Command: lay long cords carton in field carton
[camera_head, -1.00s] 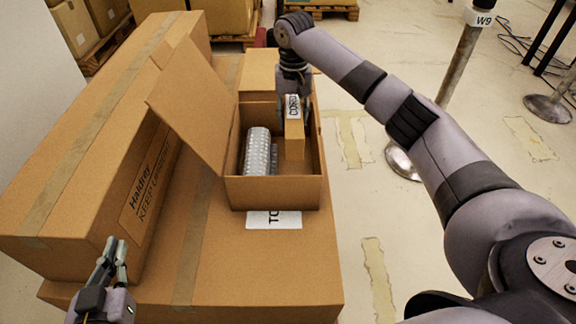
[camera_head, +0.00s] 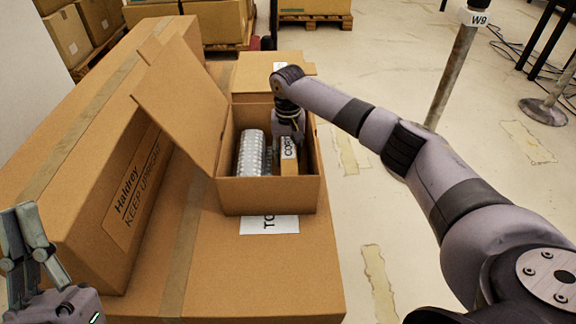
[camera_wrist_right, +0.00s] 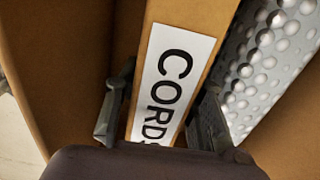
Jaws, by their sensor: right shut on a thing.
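The long cords carton (camera_head: 289,167) is a narrow brown box with a white label; its label reads CORDS in the right wrist view (camera_wrist_right: 172,82). It is down inside the open field carton (camera_head: 268,196), toward its right side. My right gripper (camera_head: 289,137) reaches into the field carton from above, its two fingers shut on the long cords carton, one on each side, in the right wrist view (camera_wrist_right: 160,115). The carton's underside is hidden, so I cannot tell whether it touches the floor. My left gripper (camera_head: 20,206) is empty at the lower left; its finger gap is unclear.
The field carton's left flap (camera_head: 180,105) leans outward. A long Haldrey carton (camera_head: 100,150) lies to the left.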

